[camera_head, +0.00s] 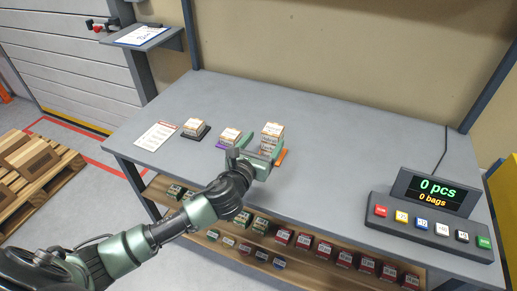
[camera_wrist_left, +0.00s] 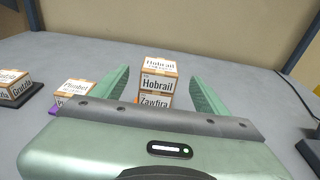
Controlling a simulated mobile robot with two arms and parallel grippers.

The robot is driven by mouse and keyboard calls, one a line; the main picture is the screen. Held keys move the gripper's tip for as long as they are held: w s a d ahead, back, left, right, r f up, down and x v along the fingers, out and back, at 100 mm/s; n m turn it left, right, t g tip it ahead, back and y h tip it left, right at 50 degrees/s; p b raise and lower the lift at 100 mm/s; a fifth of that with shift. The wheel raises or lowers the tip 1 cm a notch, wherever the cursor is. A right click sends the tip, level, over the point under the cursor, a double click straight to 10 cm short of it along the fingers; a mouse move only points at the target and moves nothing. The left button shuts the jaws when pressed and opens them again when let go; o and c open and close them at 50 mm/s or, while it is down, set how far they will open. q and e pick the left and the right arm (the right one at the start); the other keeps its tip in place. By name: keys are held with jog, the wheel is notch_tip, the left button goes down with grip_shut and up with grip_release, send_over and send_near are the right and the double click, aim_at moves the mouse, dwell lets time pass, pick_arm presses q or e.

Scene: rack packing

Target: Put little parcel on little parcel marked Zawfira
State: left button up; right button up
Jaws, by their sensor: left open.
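A little parcel marked Hobrail (camera_wrist_left: 158,84) sits on top of the parcel marked Zawfira (camera_wrist_left: 154,101), whose lower part is hidden behind my gripper body in the left wrist view. In the head view the stack (camera_head: 271,133) stands on an orange pad (camera_head: 281,157). My left gripper (camera_head: 258,154) is open at the front of the stack. In the left wrist view its two green fingers stand to either side of the stack, with gaps between. I cannot tell whether they reach alongside it. My right gripper is in neither view.
To the left, a parcel (camera_head: 230,135) stands on a purple pad (camera_head: 220,145) and another (camera_head: 194,126) on a black pad (camera_head: 205,133). A printed sheet (camera_head: 156,136) lies farther left. A counter console (camera_head: 430,225) stands at right. The table (camera_head: 340,140) between is clear.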

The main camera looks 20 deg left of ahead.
pick_arm(q)
jog(key=s, duration=0.4)
jog(key=shift+r, duration=0.3)
